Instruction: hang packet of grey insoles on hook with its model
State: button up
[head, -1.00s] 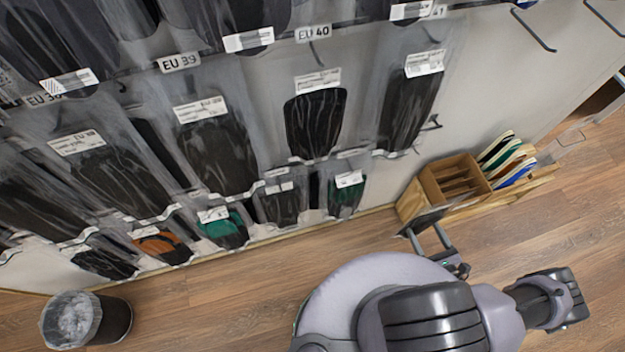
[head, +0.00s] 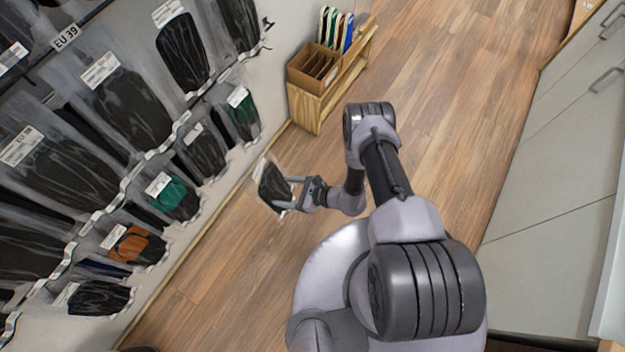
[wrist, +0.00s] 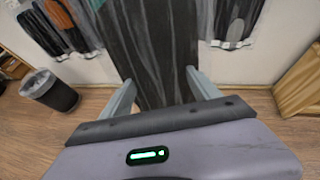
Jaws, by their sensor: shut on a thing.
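My gripper (head: 291,193) is shut on a clear packet of dark insoles (head: 272,187), held out in front of the wall display, low and apart from it. In the wrist view the packet (wrist: 155,50) rises between the two fingers (wrist: 160,92) and fills the upper middle. Its label is not readable. Packets of dark insoles (head: 127,103) hang on the wall in rows at the left of the head view. One size tag reads EU 39 (head: 66,37). The hook for the held packet cannot be made out.
Green (head: 174,194) and orange (head: 131,245) packets hang in the lowest row. A wooden stand with a cardboard box (head: 316,68) and upright coloured boards stands by the wall. A bin (wrist: 50,90) shows in the wrist view. Cabinets (head: 560,150) line the right; wooden floor between is clear.

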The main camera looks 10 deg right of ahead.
jog(key=shift+a, duration=0.3)
jog(key=w+a+b, duration=0.2)
jog(key=w+a, duration=0.3)
jog(key=shift+w+a, duration=0.2)
jog(key=shift+a, duration=0.2)
